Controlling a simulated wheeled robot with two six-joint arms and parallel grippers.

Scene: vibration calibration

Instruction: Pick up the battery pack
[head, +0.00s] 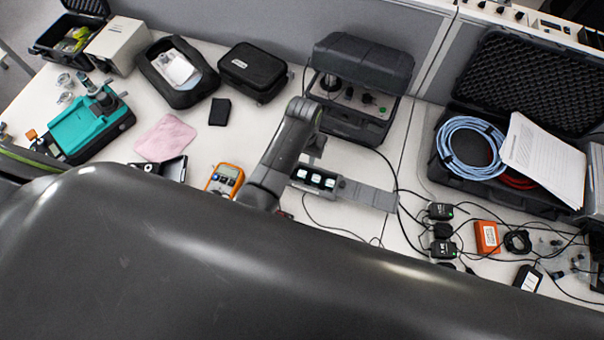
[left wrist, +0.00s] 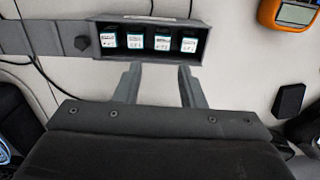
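A grey open holder (head: 318,180) stands mid-table, left of a flat grey plate. In the left wrist view the holder (left wrist: 203,46) holds several small dark blocks with white and teal labels; they look like battery packs (left wrist: 161,40), but I cannot tell which one is meant. My left gripper (head: 315,147) is just behind the holder in the head view, partly hidden by its own arm. In the left wrist view its two fingers (left wrist: 158,68) are apart, empty, and point at the holder's near edge. My right gripper is out of view.
An orange multimeter (head: 225,179) lies left of the holder. An open dark case (head: 358,75) stands behind it. Black adapters with cables (head: 441,211) and an orange box (head: 487,237) lie to the right. A pink cloth (head: 165,138) and a black block (head: 219,111) lie left.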

